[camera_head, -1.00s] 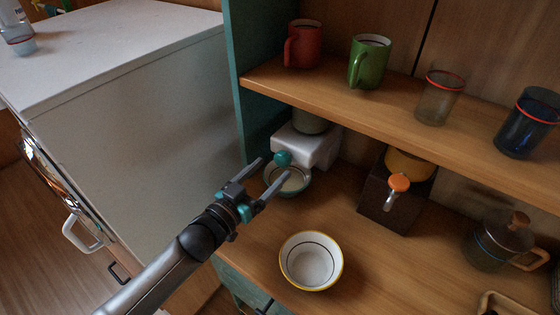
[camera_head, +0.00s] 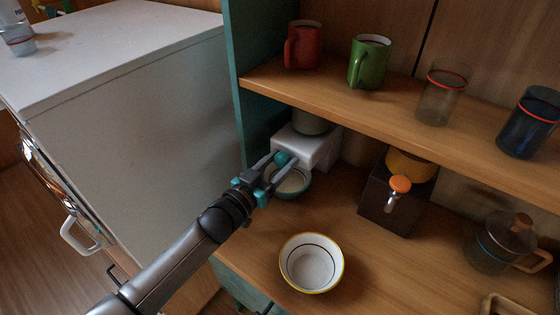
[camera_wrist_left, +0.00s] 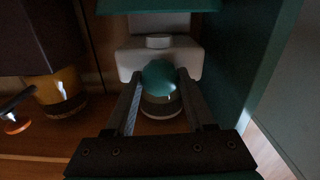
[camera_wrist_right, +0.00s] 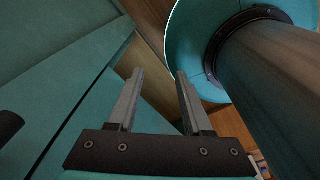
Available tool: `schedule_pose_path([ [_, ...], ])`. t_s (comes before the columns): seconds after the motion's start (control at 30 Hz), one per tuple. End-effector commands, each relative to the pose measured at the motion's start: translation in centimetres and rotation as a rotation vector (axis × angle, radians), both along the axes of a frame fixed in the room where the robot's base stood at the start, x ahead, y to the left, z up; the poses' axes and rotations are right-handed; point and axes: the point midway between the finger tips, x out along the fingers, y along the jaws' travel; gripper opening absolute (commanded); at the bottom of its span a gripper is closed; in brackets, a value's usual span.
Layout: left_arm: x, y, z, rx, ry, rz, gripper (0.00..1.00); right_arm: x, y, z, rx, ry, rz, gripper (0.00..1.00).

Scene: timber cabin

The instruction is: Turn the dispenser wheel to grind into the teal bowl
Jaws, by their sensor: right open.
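The white dispenser (camera_head: 318,150) stands on the lower shelf, below the red mug. Its teal wheel (camera_head: 283,159) faces front; the wheel also shows in the left wrist view (camera_wrist_left: 158,76). The teal bowl (camera_head: 291,182) sits under the wheel, pale inside; my gripper partly covers it. My left gripper (camera_head: 275,166) is open, with one finger on each side of the wheel; in the left wrist view a narrow gap seems to remain. My right gripper (camera_wrist_right: 160,78) is open and empty, out of the head view.
A dark dispenser (camera_head: 390,207) with an orange knob (camera_head: 400,184) stands to the right. A yellow-rimmed bowl (camera_head: 312,263) sits in front. The upper shelf (camera_head: 400,100) with mugs and glasses overhangs. A teal side panel (camera_head: 240,75) is close on the left.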

Motion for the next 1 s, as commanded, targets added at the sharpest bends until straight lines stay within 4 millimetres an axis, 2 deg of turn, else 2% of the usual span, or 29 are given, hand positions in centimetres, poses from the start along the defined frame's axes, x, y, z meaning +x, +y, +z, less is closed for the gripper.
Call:
schedule_pose_path([
  [0.07, -0.01, 0.02, -0.01, 0.0, 0.0, 0.0, 0.44, -0.01, 0.03, 0.0, 0.0, 0.0, 0.0, 0.5],
  [0.47, -0.02, 0.02, -0.02, 0.0, 0.0, 0.0, 0.0, -0.03, 0.03, 0.0, 0.0, 0.0, -0.001, 0.5],
  [0.77, -0.04, 0.01, -0.02, 0.023, -0.016, 0.0, 0.0, -0.05, 0.01, 0.07, 0.0, 0.001, -0.001, 0.5],
  [1.0, -0.06, -0.04, 0.01, 0.121, -0.088, 0.0, 0.0, -0.06, 0.01, 0.34, 0.0, 0.001, -0.001, 0.5],
])
